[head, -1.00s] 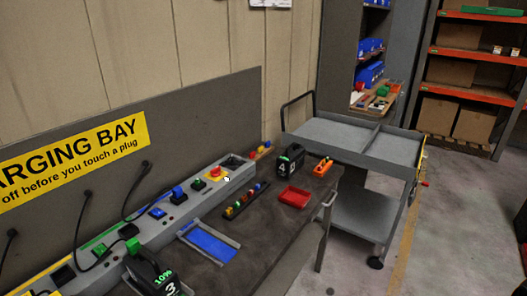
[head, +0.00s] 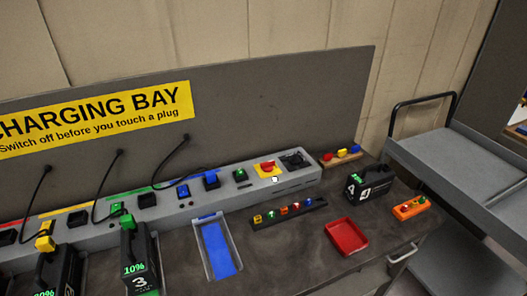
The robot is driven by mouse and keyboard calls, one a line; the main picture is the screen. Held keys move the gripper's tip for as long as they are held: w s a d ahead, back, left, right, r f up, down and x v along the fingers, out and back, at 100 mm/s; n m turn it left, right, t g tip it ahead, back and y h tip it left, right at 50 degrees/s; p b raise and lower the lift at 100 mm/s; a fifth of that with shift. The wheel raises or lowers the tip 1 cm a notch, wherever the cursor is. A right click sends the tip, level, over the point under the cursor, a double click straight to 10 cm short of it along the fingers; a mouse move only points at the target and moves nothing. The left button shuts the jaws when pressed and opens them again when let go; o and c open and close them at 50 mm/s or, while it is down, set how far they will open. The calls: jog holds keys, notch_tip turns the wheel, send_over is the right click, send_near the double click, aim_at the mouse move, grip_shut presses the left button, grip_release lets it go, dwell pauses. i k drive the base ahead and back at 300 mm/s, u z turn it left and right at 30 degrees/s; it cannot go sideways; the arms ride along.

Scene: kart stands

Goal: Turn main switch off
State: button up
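The main switch (head: 267,166) appears to be the red knob on a yellow plate, near the right end of the long grey charging rail. Its exact knob position is too small to tell. A small white thing (head: 275,180) sits at the front edge of the yellow plate. The grey rail (head: 325,170) runs along the back of the bench under the yellow charging bay sign (head: 100,115). My gripper is not in view.
On the dark bench stand battery 3 (head: 139,260), battery 4 (head: 368,185), a blue-floored tray (head: 218,250), a strip of small coloured parts (head: 288,214), a red tray (head: 346,237) and an orange block (head: 410,208). A grey cart (head: 440,155) stands at right. Cables hang at left.

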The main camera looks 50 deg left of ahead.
aim_at(268, 167)
jog(key=u, duration=0.75)
jog(key=i, duration=0.85)
jog(key=u, duration=1.2)
jog(key=i, duration=0.25)
jog(key=u, duration=0.1)
